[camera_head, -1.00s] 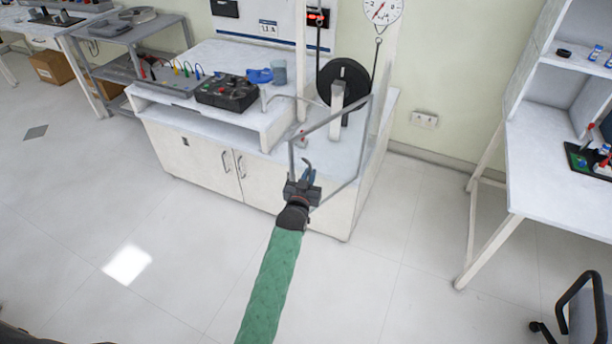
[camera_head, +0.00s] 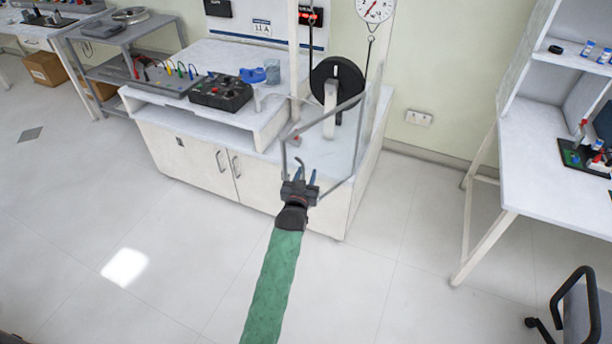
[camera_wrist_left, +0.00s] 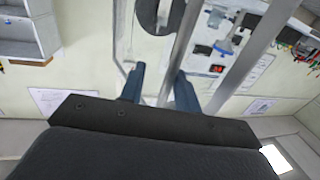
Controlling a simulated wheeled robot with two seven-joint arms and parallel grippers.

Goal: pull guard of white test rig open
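The white test rig (camera_head: 190,150) stands at the centre of the head view. Its guard (camera_head: 328,127) is a clear, grey-framed panel that stands out from the front right of the rig, before a black wheel (camera_head: 337,82). My left gripper (camera_head: 306,172) is at the guard's near lower left edge, fingers pointing at the rig. In the left wrist view the two blue fingers (camera_wrist_left: 159,88) are apart, and a grey frame bar (camera_wrist_left: 180,50) passes between them. There is a gap on the left of the bar; contact with the right finger is unclear. My right gripper is out of view.
A white workbench (camera_head: 555,170) stands at the right, with a dark chair (camera_head: 580,305) below it. A grey shelf cart (camera_head: 110,50) is at the back left. The floor (camera_head: 130,215) in front of the rig is clear.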

